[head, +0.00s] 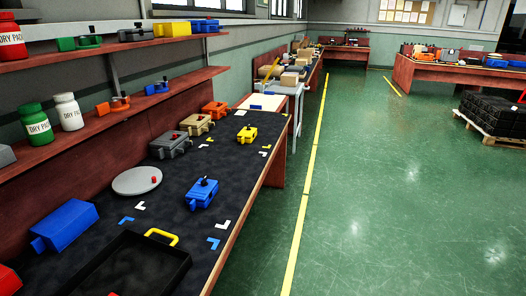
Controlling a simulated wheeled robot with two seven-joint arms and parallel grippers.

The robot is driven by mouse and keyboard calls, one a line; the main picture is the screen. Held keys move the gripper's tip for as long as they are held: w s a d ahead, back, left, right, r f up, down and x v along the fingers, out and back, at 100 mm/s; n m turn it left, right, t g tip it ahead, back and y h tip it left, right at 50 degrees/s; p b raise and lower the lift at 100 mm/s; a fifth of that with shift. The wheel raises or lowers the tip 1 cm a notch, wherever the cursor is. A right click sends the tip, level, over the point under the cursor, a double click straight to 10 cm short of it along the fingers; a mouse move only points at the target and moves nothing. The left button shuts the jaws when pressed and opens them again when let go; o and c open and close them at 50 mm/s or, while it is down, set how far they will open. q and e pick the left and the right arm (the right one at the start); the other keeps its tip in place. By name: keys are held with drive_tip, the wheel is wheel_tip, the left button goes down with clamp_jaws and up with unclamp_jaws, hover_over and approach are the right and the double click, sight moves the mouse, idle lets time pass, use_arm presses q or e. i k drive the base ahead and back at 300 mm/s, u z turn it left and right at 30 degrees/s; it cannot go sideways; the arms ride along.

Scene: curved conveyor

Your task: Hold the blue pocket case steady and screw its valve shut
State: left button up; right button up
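A small blue case (201,194) with a black knob-like valve (204,181) on top sits on the dark bench mat, right of the middle of the bench. Blue and white corner marks lie on the mat around it. It stands upright; how far the valve is screwed in is too small to tell. A larger plain blue case (66,225) lies at the left of the bench, and no valve shows on it. Neither of my grippers is in the head view.
A black tray (183,262) with a yellow handle fills the near bench. A grey disc (137,180) lies left of the blue case. Grey, tan, orange and yellow cases (246,134) stand farther back. Shelves with jars (69,112) run along the left wall.

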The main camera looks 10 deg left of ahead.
sight(199, 196)
drive_tip(key=z, duration=0.25)
drive_tip(key=i, duration=3)
drive_tip(key=u, duration=3.15)
